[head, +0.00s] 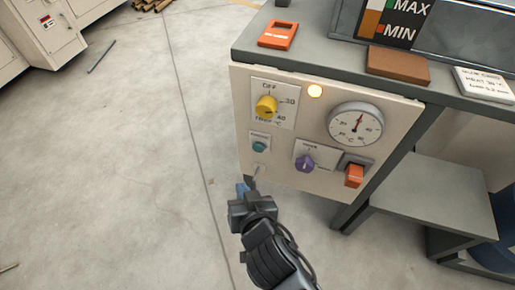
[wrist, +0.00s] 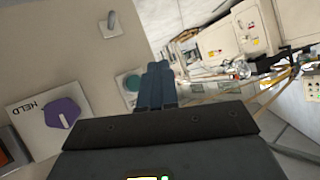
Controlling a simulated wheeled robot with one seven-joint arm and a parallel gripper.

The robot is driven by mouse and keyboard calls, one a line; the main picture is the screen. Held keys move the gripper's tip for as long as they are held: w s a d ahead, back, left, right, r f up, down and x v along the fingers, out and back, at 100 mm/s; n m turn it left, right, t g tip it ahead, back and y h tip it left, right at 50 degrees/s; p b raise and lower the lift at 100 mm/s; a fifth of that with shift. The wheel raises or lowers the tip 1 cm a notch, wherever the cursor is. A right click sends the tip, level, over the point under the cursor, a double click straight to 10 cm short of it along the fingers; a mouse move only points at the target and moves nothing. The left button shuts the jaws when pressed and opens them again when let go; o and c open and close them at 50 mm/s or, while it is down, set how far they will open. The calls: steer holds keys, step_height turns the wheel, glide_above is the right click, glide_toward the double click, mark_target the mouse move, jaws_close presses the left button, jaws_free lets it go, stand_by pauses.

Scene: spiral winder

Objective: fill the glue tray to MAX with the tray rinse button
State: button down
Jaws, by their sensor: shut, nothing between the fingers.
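A teal round button (head: 259,147) sits on a small labelled plate at the left of the cream control panel; its label is too small to read surely. It also shows in the wrist view (wrist: 131,82), just left of my fingers and partly hidden by them. My gripper (head: 242,188) is shut and empty, its blue fingers below and left of the button, near the panel's lower left edge. In the wrist view the shut fingers (wrist: 159,70) point up the picture. A level gauge (head: 393,22) marked MAX and MIN stands on the grey top at upper right, by the dark glue tray (head: 465,30), cut off by the frame.
The panel has a yellow knob (head: 266,107), a lit lamp (head: 315,91), a dial (head: 356,124), a purple knob (head: 305,162), an orange switch (head: 354,176) and a small metal hook-like part (head: 259,171) below the teal button. Open floor lies left.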

mark_target(258, 147)
steer(key=w+d+p, duration=0.1)
steer(key=w+d, duration=0.2)
steer(key=w, duration=0.5)
steer(key=shift+w, duration=0.2)
stand_by(2.0)
steer(key=shift+w+d, duration=0.15)
steer(key=shift+w, duration=0.2)
steer(key=shift+w+d, duration=0.2)
steer(key=shift+w, duration=0.2)
stand_by(2.2)
steer(key=shift+s, duration=0.15)
stand_by(1.2)
steer(key=shift+s+a+p, duration=0.3)
steer(key=shift+s+p, duration=0.1)
steer(key=shift+s, duration=0.3)
